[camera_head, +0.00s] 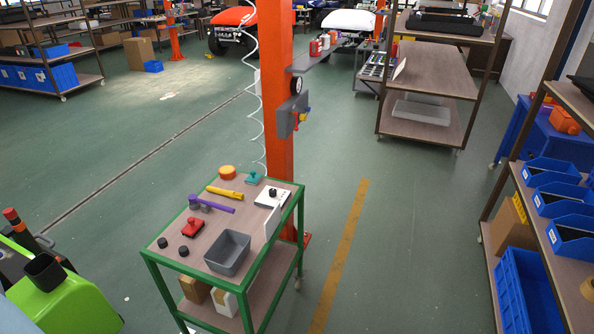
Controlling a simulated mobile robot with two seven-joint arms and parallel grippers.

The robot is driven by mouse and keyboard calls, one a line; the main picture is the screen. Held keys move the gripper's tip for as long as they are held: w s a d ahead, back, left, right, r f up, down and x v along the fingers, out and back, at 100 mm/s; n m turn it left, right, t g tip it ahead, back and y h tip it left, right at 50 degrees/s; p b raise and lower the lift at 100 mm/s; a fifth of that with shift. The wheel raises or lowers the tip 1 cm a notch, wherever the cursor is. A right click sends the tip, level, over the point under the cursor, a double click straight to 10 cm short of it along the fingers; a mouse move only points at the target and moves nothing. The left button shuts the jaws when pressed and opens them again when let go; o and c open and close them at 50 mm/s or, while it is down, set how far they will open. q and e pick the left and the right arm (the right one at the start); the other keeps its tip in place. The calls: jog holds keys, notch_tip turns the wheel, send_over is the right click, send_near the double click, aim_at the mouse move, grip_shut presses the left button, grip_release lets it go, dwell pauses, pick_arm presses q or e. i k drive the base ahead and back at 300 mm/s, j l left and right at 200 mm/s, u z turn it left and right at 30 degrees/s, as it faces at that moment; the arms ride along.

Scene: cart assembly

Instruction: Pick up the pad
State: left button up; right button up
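A green-framed cart (154,247) stands in the lower middle, with several small objects on its top. I cannot tell for sure which of them is the pad. An orange round disc (228,172) lies at the back left edge of the top. A teal handled block (253,178) lies at the back, and a red handled block (192,228) lies nearer the front left. Small black round pieces (183,252) lie at the front left. Neither of my grippers is in view, and nothing on the cart is being touched.
On the cart are a yellow tool (224,193), a purple tool (212,203), a white box (269,198) and a grey bin (229,250). An orange post (278,110) rises behind it. Shelves with blue bins (566,232) stand right. The floor right of the cart is clear.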

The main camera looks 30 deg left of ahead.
aim_at(254, 178)
jog(key=i+u, duration=0.1)
jog(key=i, duration=0.4)
jog(key=i+l+u, duration=0.1)
jog(key=i, duration=0.45)
jog(key=i+l+u, duration=0.1)
jog(key=i+l, duration=0.15)
jog(key=i, duration=0.25)
jog(key=i+u, duration=0.75)
jog(key=i+l+u, duration=0.45)
jog(key=i+u, duration=0.25)
jog(key=i+l+u, duration=0.15)
jog(key=i+u, duration=0.25)
